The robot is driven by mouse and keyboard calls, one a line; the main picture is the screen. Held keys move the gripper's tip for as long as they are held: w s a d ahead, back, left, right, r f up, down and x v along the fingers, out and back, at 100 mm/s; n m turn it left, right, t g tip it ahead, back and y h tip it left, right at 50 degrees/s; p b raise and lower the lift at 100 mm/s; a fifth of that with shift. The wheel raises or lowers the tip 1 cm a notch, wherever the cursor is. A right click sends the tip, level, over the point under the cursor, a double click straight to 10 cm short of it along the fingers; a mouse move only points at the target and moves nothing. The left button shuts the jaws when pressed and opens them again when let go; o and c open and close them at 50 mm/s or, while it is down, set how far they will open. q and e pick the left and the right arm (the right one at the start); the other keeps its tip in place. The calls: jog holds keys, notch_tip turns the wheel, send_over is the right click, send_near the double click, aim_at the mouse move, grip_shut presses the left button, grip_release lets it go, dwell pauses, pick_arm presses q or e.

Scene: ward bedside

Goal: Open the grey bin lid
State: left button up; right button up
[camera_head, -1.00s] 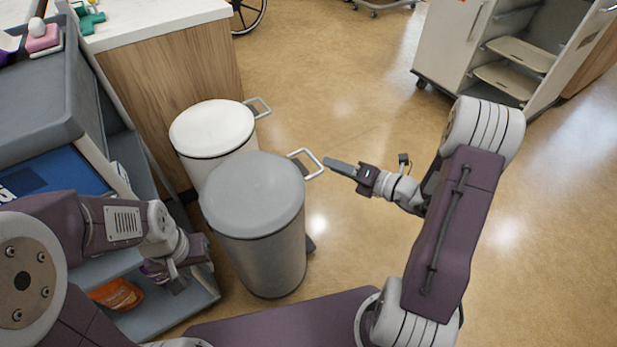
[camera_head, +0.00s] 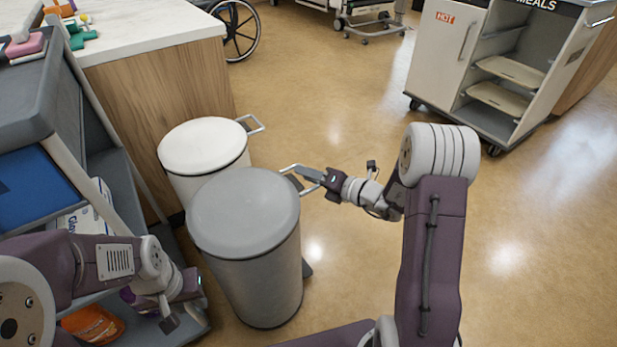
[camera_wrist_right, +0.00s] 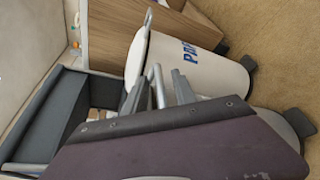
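The grey bin (camera_head: 250,270) stands upright on the floor in the middle of the head view. Its round grey lid (camera_head: 243,212) is down, with a pale loop handle (camera_head: 287,168) on its far right side. My right gripper (camera_head: 302,178) is at this handle, above the floor. In the right wrist view, the gripper's grey fingers (camera_wrist_right: 156,92) look apart, with a pale bar between them; contact is unclear. The lid is mostly hidden there. My left gripper (camera_head: 187,318) looks open and empty, left of the grey bin by the shelf cart.
A white bin (camera_head: 203,147) stands just behind the grey one; its lettering shows in the right wrist view (camera_wrist_right: 190,55). A grey shelf cart (camera_head: 115,180) and a wood-sided counter (camera_head: 160,85) crowd the left. A meal cart (camera_head: 440,50) stands far right. Floor between is clear.

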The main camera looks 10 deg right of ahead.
grip_shut()
dwell(1.4)
